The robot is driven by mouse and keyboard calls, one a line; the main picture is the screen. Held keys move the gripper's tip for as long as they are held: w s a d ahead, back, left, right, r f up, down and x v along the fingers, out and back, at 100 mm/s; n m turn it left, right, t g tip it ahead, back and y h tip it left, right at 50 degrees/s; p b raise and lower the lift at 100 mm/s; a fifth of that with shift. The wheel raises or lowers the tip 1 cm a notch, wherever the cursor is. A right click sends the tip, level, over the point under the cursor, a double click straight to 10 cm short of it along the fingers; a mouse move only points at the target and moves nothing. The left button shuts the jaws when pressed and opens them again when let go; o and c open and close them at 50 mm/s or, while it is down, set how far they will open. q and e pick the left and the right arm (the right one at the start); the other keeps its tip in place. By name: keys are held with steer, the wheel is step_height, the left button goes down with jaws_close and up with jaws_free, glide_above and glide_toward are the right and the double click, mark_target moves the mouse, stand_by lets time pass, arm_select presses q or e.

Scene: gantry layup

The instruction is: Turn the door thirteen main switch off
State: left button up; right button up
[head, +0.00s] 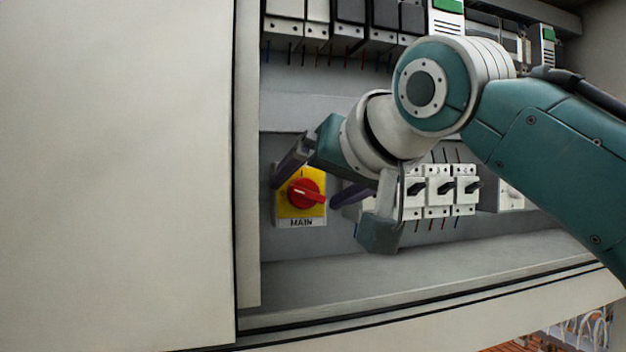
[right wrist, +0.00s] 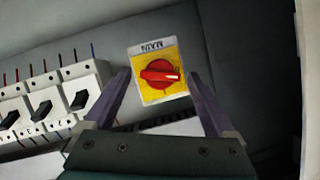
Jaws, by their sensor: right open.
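The main switch (head: 304,194) is a red rotary knob on a yellow plate labelled MAIN, on the back wall of the open cabinet. Its handle lies roughly horizontal, tilted slightly down to the right in the head view. My right gripper (head: 318,182) is open in front of it, with one finger at the upper left of the plate and the other to its right. In the right wrist view the red knob (right wrist: 161,74) shows between and beyond the two spread fingers (right wrist: 162,92). I see no contact with the knob. My left gripper is not in view.
A row of white breakers with black levers (head: 439,188) is right of the switch. More modules and wires (head: 350,25) line the top. A pale door panel (head: 120,170) fills the left side. The cabinet floor ledge (head: 400,275) is clear.

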steer(key=c, duration=1.4)
steer(key=shift+a+r+n+h, duration=0.1)
steer(key=shift+a+n+h, duration=0.05)
steer(key=shift+n+h, duration=0.45)
steer(key=shift+n+t+h, duration=0.3)
steer(key=shift+n+h, duration=0.1)
steer(key=shift+n, duration=0.4)
steer(key=o, duration=1.4)
